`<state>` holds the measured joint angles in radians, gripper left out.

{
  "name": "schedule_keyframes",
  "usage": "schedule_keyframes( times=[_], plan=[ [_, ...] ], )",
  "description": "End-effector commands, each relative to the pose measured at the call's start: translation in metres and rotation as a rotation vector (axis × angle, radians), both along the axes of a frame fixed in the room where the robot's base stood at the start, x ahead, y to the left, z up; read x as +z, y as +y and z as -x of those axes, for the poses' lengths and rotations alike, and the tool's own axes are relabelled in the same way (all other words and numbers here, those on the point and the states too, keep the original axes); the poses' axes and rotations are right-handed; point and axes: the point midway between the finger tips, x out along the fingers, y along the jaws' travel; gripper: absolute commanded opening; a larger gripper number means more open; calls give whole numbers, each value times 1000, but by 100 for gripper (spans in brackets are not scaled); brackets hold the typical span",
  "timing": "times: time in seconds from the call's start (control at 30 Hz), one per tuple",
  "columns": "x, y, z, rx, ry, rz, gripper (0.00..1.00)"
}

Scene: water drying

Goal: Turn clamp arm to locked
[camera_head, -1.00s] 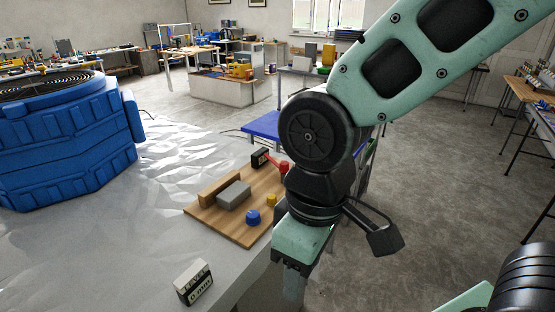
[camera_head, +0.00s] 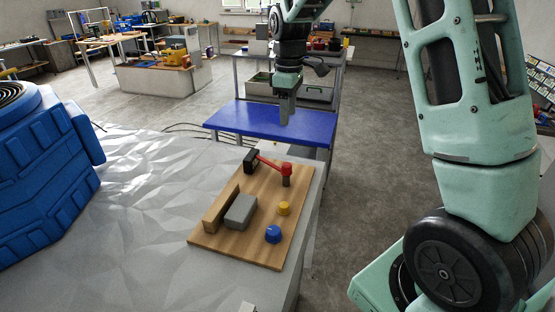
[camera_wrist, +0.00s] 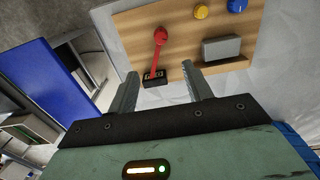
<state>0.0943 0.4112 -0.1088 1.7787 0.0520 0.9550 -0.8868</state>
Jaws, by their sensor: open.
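The clamp arm (camera_head: 270,163) is a red lever on a black block (camera_head: 250,160) at the far end of a wooden board (camera_head: 222,251). Its red knob end lies to the right of the block, by a short dark post. In the wrist view the red clamp arm (camera_wrist: 156,55) runs up from its black base (camera_wrist: 154,78). My gripper (camera_head: 286,120) points down beyond the board, in front of the blue table in the head view. In the wrist view my gripper (camera_wrist: 160,82) is open and empty, its fingers apart on either side of the base, not visibly touching it.
The board also carries a grey block (camera_head: 240,211), a wooden rail (camera_head: 220,209), a yellow knob (camera_head: 283,208) and a blue knob (camera_head: 273,234). A blue table (camera_head: 240,115) stands behind. A big blue container (camera_head: 40,170) is at left. The grey worktop between is clear.

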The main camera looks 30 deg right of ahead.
Motion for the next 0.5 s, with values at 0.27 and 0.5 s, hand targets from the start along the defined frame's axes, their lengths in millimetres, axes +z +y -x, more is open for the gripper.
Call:
schedule_keyframes(
  times=[0.27, 0.5],
  plan=[
    [-46, 2, 2, -1, 6, -1, 50],
    [-96, 2, 2, 0, 6, -1, 50]
  ],
)
